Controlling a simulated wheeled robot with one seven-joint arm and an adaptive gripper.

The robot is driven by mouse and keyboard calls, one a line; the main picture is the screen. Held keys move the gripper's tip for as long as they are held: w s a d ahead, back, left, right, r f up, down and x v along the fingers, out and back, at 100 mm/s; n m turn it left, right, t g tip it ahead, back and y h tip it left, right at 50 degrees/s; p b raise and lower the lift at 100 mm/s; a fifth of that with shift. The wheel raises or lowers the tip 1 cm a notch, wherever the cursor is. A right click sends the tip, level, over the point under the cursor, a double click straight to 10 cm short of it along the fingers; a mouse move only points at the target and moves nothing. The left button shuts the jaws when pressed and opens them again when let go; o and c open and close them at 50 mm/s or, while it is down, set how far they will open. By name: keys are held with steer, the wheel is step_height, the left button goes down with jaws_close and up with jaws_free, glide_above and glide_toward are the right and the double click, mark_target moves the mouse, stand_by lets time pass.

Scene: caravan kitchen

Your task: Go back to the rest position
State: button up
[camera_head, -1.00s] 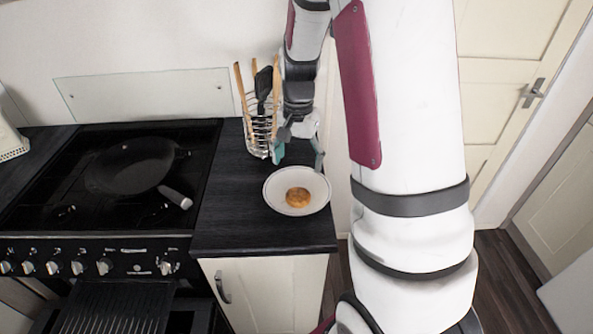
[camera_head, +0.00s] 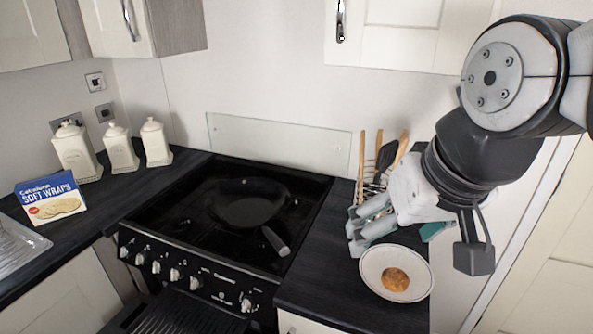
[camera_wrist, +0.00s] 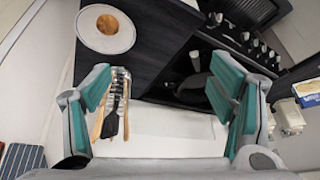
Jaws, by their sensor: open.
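My gripper (camera_head: 396,234) is open and empty. In the head view it is at the right, above the back of the dark counter, just behind the white plate (camera_head: 366,283) and in front of the utensil rack (camera_head: 368,190). The plate holds a round golden-brown patty (camera_head: 395,279). In the wrist view my gripper (camera_wrist: 160,88) has its teal-padded fingers spread wide with nothing between the pads. The plate (camera_wrist: 92,42) and patty (camera_wrist: 107,24) show there at the upper left, apart from the fingers. The rack's lower part is partly hidden by my gripper.
A black pan (camera_head: 250,204) sits on the stove (camera_head: 190,240) left of the plate. A blue soft wraps box (camera_head: 52,198) and white canisters (camera_head: 120,150) stand on the left counter. Wall cupboards (camera_head: 400,30) hang above. A cream door (camera_head: 560,220) is at the right.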

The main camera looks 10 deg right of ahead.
steer(key=shift+s+a+r+n+t, duration=0.1)
steer(key=shift+s+a+n+t, duration=0.15)
steer(key=shift+s, duration=0.35)
steer(key=shift+s+a+r+n+t, duration=0.15)
steer(key=shift+s+n, duration=0.2)
steer(key=shift+s, duration=0.2)
steer(key=shift+f, duration=0.1)
stand_by(0.4)
